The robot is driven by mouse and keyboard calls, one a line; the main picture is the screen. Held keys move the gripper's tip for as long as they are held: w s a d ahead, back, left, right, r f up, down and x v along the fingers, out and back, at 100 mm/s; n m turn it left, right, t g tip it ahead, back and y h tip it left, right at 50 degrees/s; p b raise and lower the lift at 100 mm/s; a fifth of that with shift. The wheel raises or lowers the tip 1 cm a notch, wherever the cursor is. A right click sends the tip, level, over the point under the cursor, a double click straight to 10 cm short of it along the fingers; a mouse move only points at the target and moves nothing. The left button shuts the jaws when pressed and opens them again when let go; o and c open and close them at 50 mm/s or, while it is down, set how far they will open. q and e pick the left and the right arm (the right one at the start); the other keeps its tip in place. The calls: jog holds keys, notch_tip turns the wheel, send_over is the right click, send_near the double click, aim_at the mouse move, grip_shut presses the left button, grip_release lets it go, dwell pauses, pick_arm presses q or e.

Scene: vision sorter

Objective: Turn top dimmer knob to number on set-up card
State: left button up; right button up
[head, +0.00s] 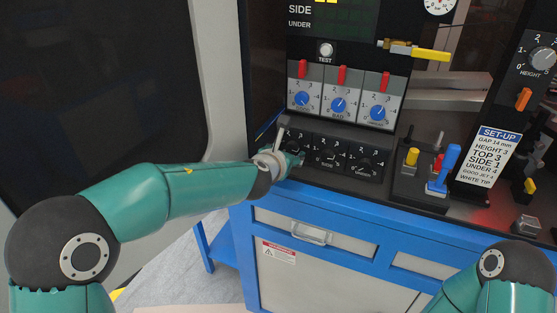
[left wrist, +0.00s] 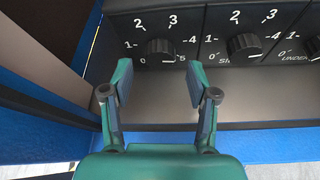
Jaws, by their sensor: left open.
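The set-up card (head: 488,153) stands at the right in the head view and reads TOP 3, SIDE 1, UNDER 4. The black dimmer panel has three knobs in a row. The leftmost, the top dimmer knob (left wrist: 160,52), has a 0 to 5 scale; I cannot clearly tell its setting. The gripper mostly hides it in the head view. My left gripper (head: 297,158) is at the panel's left end. In the left wrist view the gripper (left wrist: 159,78) is open, its fingers spread to either side of the top knob, with nothing held. My right gripper is out of view.
The side dimmer knob (left wrist: 244,46) is just right of the left gripper. Above the panel are blue knobs with red switches (head: 342,75). A blue cabinet (head: 330,228) is below.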

pick_arm(q)
jog(key=v, duration=0.9)
jog(key=shift+s, duration=0.3)
jog(key=shift+a, duration=0.1)
